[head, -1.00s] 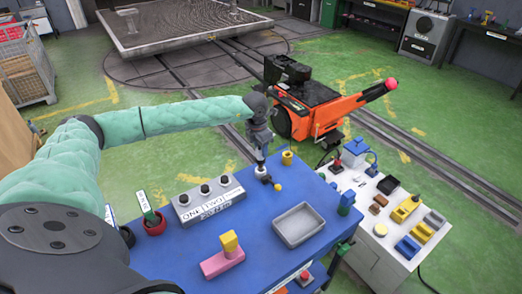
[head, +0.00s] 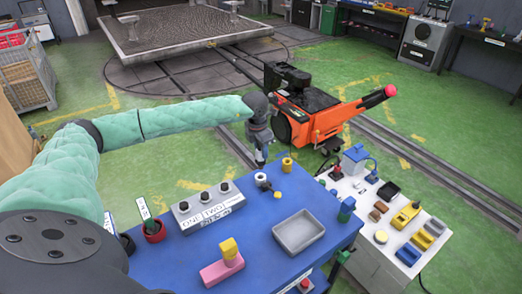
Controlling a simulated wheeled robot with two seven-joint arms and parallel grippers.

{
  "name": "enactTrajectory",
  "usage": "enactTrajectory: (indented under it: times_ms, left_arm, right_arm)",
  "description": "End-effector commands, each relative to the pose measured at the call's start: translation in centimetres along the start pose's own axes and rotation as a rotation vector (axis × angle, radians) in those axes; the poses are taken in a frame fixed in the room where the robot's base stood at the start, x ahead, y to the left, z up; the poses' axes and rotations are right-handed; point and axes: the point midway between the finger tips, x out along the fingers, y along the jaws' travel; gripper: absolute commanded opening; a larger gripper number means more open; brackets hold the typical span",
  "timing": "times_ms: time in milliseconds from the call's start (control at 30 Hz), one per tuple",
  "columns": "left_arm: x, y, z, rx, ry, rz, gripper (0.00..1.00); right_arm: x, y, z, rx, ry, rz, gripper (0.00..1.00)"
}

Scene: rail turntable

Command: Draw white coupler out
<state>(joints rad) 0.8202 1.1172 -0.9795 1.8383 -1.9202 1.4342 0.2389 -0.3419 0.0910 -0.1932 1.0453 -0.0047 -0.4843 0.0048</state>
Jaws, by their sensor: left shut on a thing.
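The white coupler (head: 261,177) is a small white round piece near the back edge of the blue table (head: 200,250). A dark fitting with a yellow ball end (head: 277,195) lies just in front of it. My left gripper (head: 260,165) points down directly over the coupler and is shut on it; the fingertips are small and partly hard to make out. Whether the coupler still touches the dark fitting cannot be told from here. My right gripper is not in view.
A yellow cup-like piece (head: 287,163) stands close to the right of the gripper. A grey switch box (head: 208,204), a grey tray (head: 299,231) and a pink and yellow block (head: 223,266) are on the table. An orange machine (head: 305,118) stands behind.

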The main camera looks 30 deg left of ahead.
Motion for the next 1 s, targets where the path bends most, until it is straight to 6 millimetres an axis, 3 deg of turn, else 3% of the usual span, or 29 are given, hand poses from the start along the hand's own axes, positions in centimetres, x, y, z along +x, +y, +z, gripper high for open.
enactTrajectory:
  times_ms: [267,1000]
  left_arm:
    - [-0.4,0.0,0.1,0.0,-0.001,0.0,0.06]
    - [-4.8,0.0,0.6,0.0,0.0,0.0,0.06]
  right_arm:
    - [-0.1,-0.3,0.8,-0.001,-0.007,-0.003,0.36]
    - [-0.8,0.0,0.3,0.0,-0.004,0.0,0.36]
